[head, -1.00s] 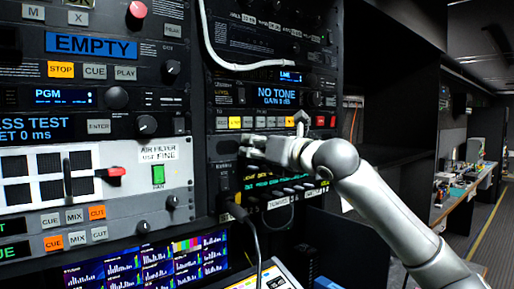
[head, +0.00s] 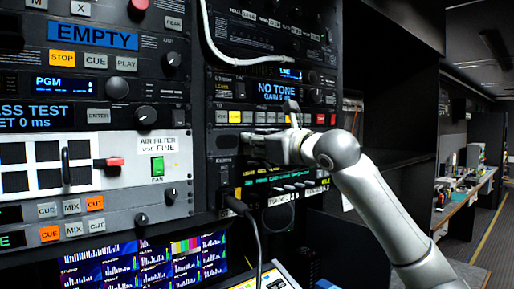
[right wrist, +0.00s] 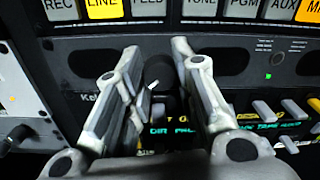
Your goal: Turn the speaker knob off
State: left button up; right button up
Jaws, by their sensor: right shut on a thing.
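The speaker knob (right wrist: 162,76) is a dark round knob with a white pointer mark, seen in the right wrist view between my gripper's fingers. My right gripper (right wrist: 156,54) is shut on this knob, one finger on each side. In the head view my right gripper (head: 252,142) reaches in from the right to the rack panel just below a row of buttons. There its fingers hide the knob. My left gripper is not in view.
A button row (head: 250,117) and the "NO TONE" display (head: 276,88) sit above the gripper. A black cable (head: 255,222) hangs from a plug below. Monitor screens (head: 145,262) are at lower left. A dark cabinet and open aisle lie to the right.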

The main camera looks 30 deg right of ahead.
dwell(0.3)
jog(key=o, duration=1)
jog(key=shift+o, duration=0.2)
jog(key=shift+s, duration=0.1)
jog(key=s, duration=1.2)
jog(key=shift+d, duration=0.3)
jog(key=shift+f, duration=0.1)
